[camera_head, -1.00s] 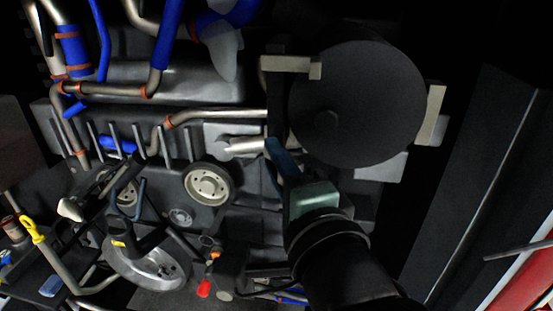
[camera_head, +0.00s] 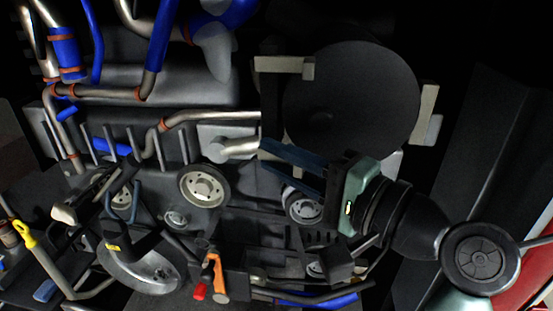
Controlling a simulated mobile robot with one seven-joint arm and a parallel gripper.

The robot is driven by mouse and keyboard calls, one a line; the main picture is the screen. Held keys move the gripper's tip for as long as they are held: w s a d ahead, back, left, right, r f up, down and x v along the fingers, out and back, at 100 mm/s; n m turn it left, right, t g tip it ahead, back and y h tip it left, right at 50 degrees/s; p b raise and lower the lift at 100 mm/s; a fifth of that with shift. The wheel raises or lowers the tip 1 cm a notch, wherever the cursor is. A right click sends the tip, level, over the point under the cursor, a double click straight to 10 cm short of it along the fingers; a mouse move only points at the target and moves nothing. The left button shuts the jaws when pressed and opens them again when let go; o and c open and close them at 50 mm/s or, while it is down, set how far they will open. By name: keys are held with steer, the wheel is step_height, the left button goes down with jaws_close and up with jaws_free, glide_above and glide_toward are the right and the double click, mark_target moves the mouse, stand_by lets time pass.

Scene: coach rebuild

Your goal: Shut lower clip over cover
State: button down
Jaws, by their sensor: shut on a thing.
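The cover (camera_head: 350,100) is a large dark round disc in the upper right of the head view. A pale clip (camera_head: 285,66) lies at its upper left edge, and another pale clip (camera_head: 428,110) stands at its right edge. My gripper (camera_head: 264,151) has long dark blue fingers that reach left, just below and left of the cover. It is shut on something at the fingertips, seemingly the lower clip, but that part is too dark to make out. The lower clip's position against the cover cannot be told.
A metal pipe end (camera_head: 235,148) lies just left of the fingertips. A pulley (camera_head: 204,186) and an orange-handled part (camera_head: 217,277) are lower left. Blue hoses and pipes fill the upper left. A dark panel (camera_head: 480,170) stands at the right.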

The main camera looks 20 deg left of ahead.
steer(key=shift+w+r+n+g+y, duration=0.15)
steer(key=shift+n+g, duration=0.4)
steer(key=shift+g, duration=0.3)
steer(key=shift+w+f+n+g+y, duration=0.15)
steer(key=shift+n+g, duration=0.4)
steer(key=shift+g, duration=0.3)
steer(key=shift+r, duration=0.15)
steer(key=c, duration=0.8)
jaws_free()
steer(key=shift+o, duration=0.2)
steer(key=s+d+b, duration=0.1)
steer(key=d+b, duration=0.3)
steer(key=d, duration=0.9)
steer(key=shift+s, duration=0.1)
